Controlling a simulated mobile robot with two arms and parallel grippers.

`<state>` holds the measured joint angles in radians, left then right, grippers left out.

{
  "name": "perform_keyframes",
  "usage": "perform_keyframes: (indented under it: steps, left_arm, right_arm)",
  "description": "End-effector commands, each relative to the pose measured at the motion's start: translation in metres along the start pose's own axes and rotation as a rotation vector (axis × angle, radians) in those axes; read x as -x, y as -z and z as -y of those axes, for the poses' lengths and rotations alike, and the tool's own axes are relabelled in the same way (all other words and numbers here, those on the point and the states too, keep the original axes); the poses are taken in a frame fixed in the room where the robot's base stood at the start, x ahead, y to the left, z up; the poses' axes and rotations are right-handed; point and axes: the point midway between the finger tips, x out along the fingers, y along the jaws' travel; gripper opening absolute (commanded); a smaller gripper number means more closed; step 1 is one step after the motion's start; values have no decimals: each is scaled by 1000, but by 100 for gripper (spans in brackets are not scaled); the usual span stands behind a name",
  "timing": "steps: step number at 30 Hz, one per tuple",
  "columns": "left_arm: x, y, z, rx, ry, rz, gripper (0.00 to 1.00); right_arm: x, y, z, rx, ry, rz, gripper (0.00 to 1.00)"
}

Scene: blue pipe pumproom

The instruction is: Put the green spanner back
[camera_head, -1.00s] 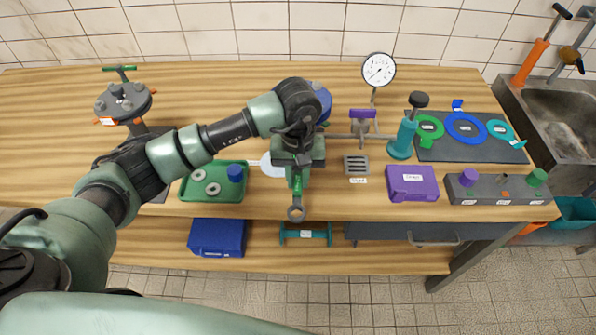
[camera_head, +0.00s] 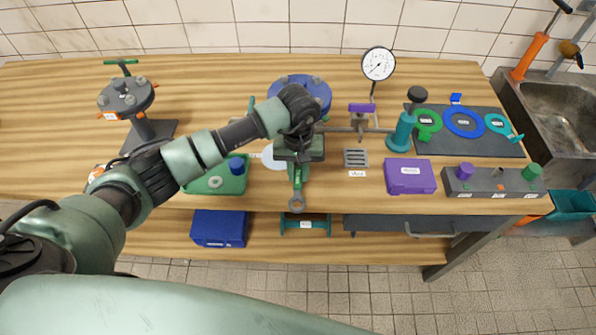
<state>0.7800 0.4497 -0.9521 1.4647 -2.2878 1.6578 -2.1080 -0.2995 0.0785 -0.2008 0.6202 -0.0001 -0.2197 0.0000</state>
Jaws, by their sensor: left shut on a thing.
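My left gripper (camera_head: 299,165) points down over the front part of the wooden bench, shut on the green spanner (camera_head: 297,183). The spanner hangs down from the jaws, and its grey ring end (camera_head: 296,203) is lowest, in front of the bench's front edge in the picture. The upper part of the spanner is hidden by the gripper. I cannot tell its exact height above the bench. My right gripper is not in view.
A green tray (camera_head: 233,186) lies left of the gripper. A slotted grey plate (camera_head: 356,158), purple case (camera_head: 410,176) and grey block (camera_head: 492,184) stand to the right. Behind are a blue flange (camera_head: 313,86), a dial gauge (camera_head: 379,64) and a dark mat (camera_head: 470,147) with rings.

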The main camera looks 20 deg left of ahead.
Motion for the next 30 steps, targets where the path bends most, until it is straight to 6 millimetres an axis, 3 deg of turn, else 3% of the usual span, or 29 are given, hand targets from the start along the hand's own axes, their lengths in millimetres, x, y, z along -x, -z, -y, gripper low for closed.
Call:
perform_keyframes:
  steps: [9, 10, 12, 22, 27, 30]
  left_arm:
    - [-8, 0, 0, 1, -1, -1, 0]
    - [-6, 0, 0, 1, -1, 0, 30]
    - [-6, 0, 0, 1, -1, 0, 43]
    - [-4, 0, 0, 1, -1, 1, 43]
    - [9, 0, 0, 1, -1, 1, 43]
    - [22, 3, 0, -1, -3, -8, 43]
  right_arm:
    - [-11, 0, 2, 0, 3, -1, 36]
    - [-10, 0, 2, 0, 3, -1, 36]
    - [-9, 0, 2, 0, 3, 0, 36]
    - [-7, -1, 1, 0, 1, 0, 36]
    - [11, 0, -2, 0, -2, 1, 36]
    - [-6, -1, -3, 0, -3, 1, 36]
